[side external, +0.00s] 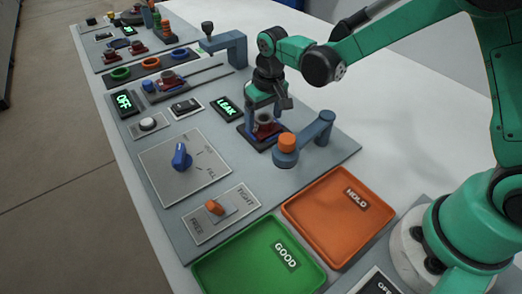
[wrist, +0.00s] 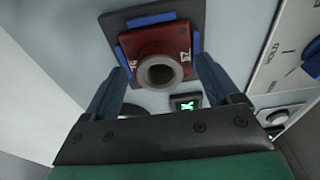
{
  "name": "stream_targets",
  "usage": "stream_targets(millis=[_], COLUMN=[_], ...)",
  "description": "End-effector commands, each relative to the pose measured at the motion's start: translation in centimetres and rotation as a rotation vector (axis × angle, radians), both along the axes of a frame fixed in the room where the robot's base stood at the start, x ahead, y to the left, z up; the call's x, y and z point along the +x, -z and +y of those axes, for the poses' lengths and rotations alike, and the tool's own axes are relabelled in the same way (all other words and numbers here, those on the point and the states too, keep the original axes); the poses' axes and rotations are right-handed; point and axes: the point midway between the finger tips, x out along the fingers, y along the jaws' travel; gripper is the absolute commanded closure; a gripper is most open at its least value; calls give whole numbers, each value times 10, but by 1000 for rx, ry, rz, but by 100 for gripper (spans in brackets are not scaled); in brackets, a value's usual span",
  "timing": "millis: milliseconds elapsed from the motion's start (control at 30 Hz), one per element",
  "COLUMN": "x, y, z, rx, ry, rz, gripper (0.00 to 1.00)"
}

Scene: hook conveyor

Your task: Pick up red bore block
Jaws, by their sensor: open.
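The red bore block (side external: 265,127) sits in a dark fixture (side external: 250,137) on the grey panel, with a grey round bore standing up from it. In the wrist view the red block (wrist: 177,42) shows from above, with blue pieces of its seat on several sides and light markings on its face. My gripper (side external: 266,112) is right over the block in the side view. In the wrist view its two blue-grey fingers (wrist: 165,85) are open, one to each side of the bore. I cannot tell whether they touch the block.
A blue-grey post with an orange cap (side external: 287,142) stands close by the fixture. A LEAK display (side external: 227,107) lies to its left. A blue knob (side external: 181,157) and an orange switch (side external: 214,207) are nearer. The green GOOD tray (side external: 230,262) and orange HOLD tray (side external: 325,235) look empty.

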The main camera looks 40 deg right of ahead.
Motion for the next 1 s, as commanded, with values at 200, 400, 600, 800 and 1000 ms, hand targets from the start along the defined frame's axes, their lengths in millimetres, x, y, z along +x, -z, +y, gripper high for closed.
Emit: stream_targets(millis=[200, 400, 600, 800, 1000], x=[0, 0, 0, 0, 0], y=[0, 0, 0, 0, -9], z=[0, 0, 0, 0, 0], rx=[0, 0, 0, 0, 0], ry=[0, 0, 0, 0, 0], rz=[0, 0, -1, -1, -1], gripper=[18, 74, 100, 100, 100])
